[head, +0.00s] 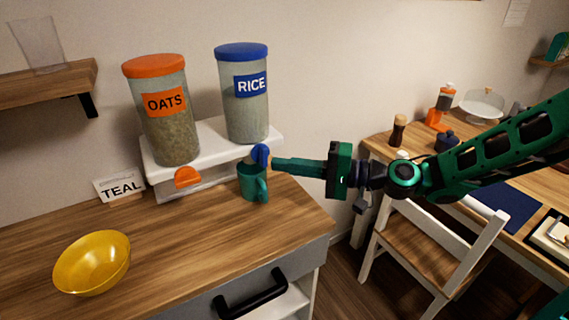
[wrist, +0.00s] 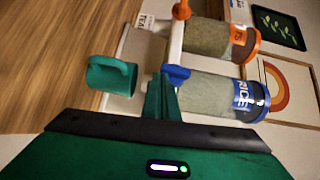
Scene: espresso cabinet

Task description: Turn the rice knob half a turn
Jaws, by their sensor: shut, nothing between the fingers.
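The rice canister (head: 245,105), clear with a blue lid and a blue RICE label, stands at the right of a white dispenser stand (head: 211,142). Its blue rice knob (head: 260,154) is on the stand's front, above a teal mug (head: 252,184). My gripper (head: 273,163) reaches in from the right, its fingertips at the knob and partly overlapping it. In the wrist view the fingers (wrist: 160,95) are together, with the blue knob (wrist: 176,73) just beyond their tips. I cannot tell whether they touch. The mug (wrist: 108,76) is beside the fingers.
The oats canister (head: 170,115) with its orange knob (head: 187,177) stands to the left. A chair (head: 425,235) and a table are at the right.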

